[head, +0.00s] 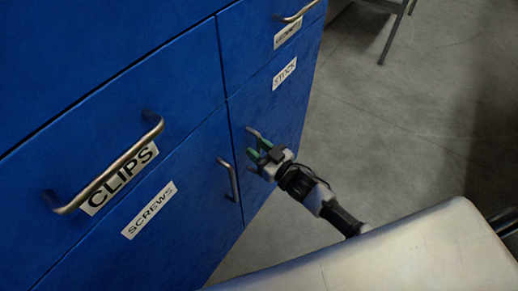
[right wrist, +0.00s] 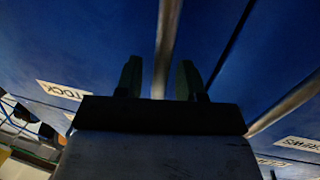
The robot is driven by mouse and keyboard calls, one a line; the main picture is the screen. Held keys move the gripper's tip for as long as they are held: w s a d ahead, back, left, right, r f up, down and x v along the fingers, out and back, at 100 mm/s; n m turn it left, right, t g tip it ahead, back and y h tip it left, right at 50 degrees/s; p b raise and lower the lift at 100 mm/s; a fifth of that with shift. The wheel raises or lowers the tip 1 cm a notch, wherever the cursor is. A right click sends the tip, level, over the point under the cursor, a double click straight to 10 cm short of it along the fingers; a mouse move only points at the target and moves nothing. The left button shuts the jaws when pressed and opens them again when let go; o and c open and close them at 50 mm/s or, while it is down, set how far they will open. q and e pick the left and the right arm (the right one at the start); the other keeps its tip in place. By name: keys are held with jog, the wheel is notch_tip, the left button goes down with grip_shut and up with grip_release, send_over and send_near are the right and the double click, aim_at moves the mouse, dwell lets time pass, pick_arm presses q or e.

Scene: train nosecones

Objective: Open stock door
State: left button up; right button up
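The blue stock door (head: 283,110) with a white STOCK label (head: 284,73) is shut, at the right end of the cabinet front. Its metal bar handle (head: 253,132) is partly hidden by my right gripper (head: 259,149). In the right wrist view, my right gripper (right wrist: 159,80) has its two green fingers apart. The stock door's handle (right wrist: 167,40) runs between them, with a gap visible on each side. I cannot tell how deep the bar sits between the fingers. My left gripper is not in view.
The screws door (head: 180,230) with its own handle (head: 231,180) is close on the left. A clips drawer (head: 60,150) with a large handle (head: 108,165) is above it. Grey floor (head: 400,120) is open to the right. A pale metal surface (head: 400,255) fills the lower right.

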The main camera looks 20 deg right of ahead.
grip_shut()
jog(key=shift+s+d, duration=0.1)
